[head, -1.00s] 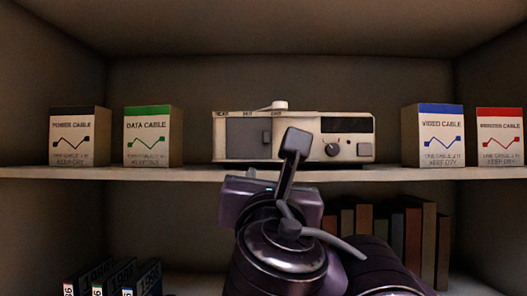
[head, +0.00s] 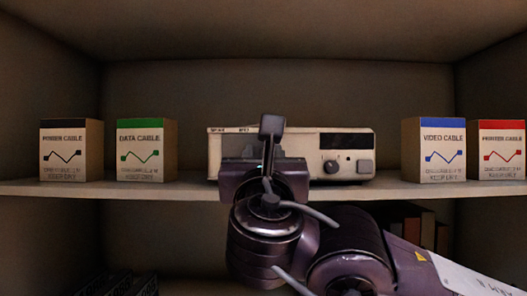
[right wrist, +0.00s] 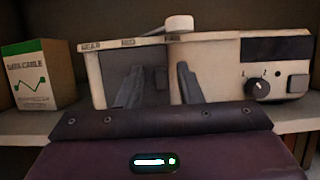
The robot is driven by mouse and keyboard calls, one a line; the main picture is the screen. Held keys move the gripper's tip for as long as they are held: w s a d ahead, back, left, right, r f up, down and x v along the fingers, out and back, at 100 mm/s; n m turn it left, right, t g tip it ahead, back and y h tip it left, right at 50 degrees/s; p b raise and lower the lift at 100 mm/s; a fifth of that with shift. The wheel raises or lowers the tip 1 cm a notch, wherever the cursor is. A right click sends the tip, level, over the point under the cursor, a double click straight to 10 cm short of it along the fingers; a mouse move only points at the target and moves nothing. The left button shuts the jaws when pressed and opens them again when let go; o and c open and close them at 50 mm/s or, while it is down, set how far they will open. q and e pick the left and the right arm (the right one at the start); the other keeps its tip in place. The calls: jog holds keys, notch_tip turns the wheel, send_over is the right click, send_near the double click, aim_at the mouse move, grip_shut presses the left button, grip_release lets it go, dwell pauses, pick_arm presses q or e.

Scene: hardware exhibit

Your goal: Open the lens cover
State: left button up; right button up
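The beige projector-like device (head: 345,143) stands on the shelf at the centre of the head view. Its dark grey lens cover (right wrist: 118,62) is a panel on the left of the front, with a small dark handle (right wrist: 158,78), in the right wrist view. The panel covers that part of the front. My right gripper (right wrist: 158,88) is open, one finger on each side of the handle in that view. Whether a finger touches it, I cannot tell. In the head view my right gripper's body hides much of the cover, and its fingertips are hidden. My left gripper is not in view.
A power cable box (head: 66,152) and a data cable box (head: 142,152) stand left of the device. A video cable box (head: 436,152) and a printer cable box (head: 498,152) stand to its right. The shelf edge (head: 190,187) runs below the device. Books stand below.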

grip_shut()
jog(key=d+b, duration=0.3)
jog(key=d, duration=0.4)
jog(key=shift+d, duration=0.4)
jog(key=shift+a, duration=0.1)
jog(key=shift+s+a, duration=0.1)
jog(key=shift+a, duration=0.1)
grip_release()
jog(key=shift+d, duration=0.15)
